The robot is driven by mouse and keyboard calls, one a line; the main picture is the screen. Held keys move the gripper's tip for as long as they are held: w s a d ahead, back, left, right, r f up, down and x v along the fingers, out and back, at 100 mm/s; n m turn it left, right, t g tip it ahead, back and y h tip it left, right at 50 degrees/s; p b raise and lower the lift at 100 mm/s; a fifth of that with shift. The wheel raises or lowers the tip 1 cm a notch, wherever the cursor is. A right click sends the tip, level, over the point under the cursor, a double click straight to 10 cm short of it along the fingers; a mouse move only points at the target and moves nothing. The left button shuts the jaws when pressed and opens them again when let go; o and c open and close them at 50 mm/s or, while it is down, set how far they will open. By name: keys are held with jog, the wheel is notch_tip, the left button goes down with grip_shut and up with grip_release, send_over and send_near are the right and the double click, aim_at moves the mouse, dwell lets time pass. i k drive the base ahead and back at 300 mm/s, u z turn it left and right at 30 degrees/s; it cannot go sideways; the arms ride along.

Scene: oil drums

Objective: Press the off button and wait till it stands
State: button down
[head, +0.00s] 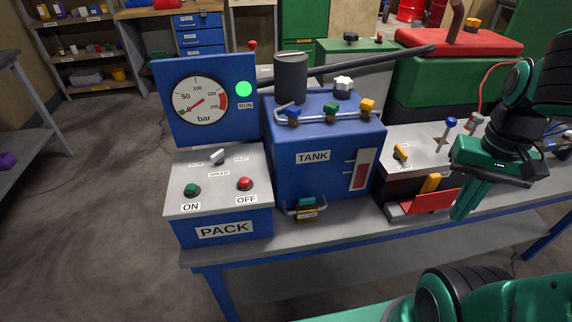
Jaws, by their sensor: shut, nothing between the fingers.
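The red OFF button (244,183) sits on the sloped grey top of the blue PACK box (224,228), at its right. The green ON button (192,190) is to its left, and a speed switch (218,157) is behind them. The gauge (199,101) on the blue panel has its red needle toward the low end at lower left. The RUN lamp (243,89) glows bright green. My gripper (459,214) is shut and empty, pointing down at the right, well apart from the OFF button, beyond the TANK box.
The blue TANK box (325,158) with coloured valves and a long dark lever (378,63) stands between my gripper and the PACK box. The bench's front edge (225,256) is clear.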

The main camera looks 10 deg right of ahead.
aim_at(244, 181)
jog(key=z, duration=1.8)
jog(key=k, duration=0.9)
jog(key=u, duration=2.35)
